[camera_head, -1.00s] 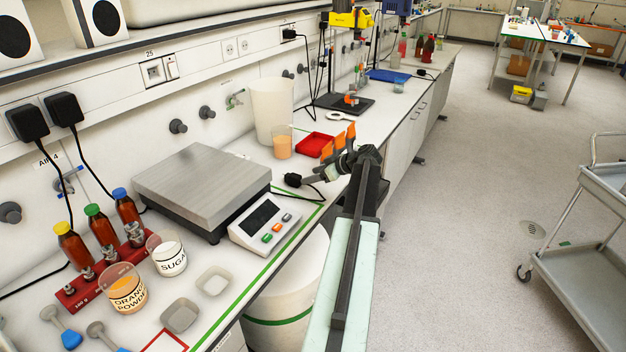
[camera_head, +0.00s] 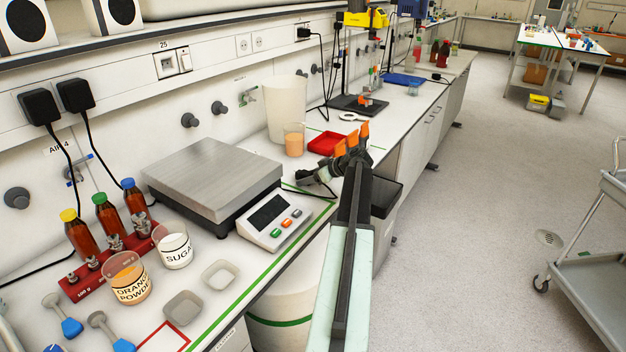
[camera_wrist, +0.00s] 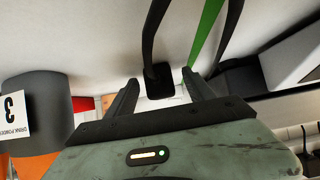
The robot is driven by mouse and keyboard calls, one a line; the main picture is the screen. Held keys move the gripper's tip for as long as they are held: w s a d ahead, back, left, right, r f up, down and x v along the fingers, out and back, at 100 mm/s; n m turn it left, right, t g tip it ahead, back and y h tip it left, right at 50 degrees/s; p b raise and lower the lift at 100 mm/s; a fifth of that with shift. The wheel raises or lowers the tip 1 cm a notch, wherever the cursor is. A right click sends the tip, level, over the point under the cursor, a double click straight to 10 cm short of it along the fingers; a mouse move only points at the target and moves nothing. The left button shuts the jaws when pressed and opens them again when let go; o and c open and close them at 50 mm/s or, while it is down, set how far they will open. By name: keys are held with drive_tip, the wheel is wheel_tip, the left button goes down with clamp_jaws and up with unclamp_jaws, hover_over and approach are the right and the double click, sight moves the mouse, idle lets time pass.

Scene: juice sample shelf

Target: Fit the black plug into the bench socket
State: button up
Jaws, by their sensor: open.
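The black plug (camera_head: 303,175) lies on the bench beside the scale's display, with its black cable running along the bench edge. In the wrist view the plug (camera_wrist: 160,80) shows as a dark block between and just beyond my two fingertips, its cable rising to the top. My gripper (camera_head: 314,174) is low over the bench, its dark fingers apart; its open jaws (camera_wrist: 163,88) also show in the wrist view. I cannot tell whether a finger touches the plug. A white socket with a switch (camera_head: 172,63), numbered 25, is on the wall rail and looks empty.
The scale (camera_head: 214,177) stands left of my gripper. A red tray (camera_head: 327,143), a beaker of orange liquid (camera_head: 293,140) and a tall white container (camera_head: 286,108) stand behind. The floor at right is open up to a trolley (camera_head: 590,290).

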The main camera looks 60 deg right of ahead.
sight(309, 173)
clamp_jaws()
wheel_tip(309, 173, up, 5)
drive_tip(key=p, duration=0.5)
drive_tip(key=shift+r, duration=0.2)
drive_tip(key=shift+f, duration=0.15)
